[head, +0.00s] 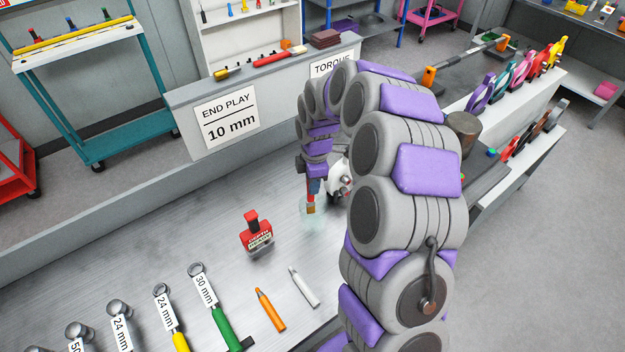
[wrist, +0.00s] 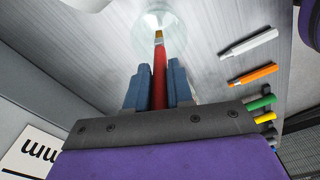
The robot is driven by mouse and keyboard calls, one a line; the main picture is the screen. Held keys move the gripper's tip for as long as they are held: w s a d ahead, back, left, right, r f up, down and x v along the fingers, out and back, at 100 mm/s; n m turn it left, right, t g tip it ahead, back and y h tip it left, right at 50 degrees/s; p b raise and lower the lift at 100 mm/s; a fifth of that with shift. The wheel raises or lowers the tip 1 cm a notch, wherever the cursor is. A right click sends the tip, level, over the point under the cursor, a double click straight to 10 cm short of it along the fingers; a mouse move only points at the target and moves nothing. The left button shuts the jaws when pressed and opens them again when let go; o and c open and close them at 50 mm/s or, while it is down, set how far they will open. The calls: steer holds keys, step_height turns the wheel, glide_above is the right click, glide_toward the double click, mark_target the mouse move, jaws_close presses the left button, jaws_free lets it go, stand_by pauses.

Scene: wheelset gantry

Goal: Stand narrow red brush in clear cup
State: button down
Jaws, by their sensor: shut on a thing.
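The narrow red brush (wrist: 160,66) is held in my gripper (wrist: 158,80), with a blue finger on each side of its handle. The clear cup (wrist: 150,22) is a faint, see-through round shape on the metal bench, at the top of the wrist view. In the head view my gripper (head: 315,186) points down and the brush tip (head: 310,208) is over or inside the cup (head: 318,213). I cannot tell whether the tip touches the cup's bottom.
A red block-shaped tool (head: 257,238) stands left of the cup. An orange marker (head: 270,309) and a white marker (head: 304,287) lie nearer. Several labelled wrenches lie along the front left. A white and red object (head: 338,180) is partly hidden behind my arm.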

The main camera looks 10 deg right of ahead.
steer(key=shift+f, duration=0.55)
steer(key=c, duration=0.9)
jaws_free()
steer(key=shift+r, duration=0.15)
steer(key=r, duration=1.7)
steer(key=shift+d+p, duration=0.35)
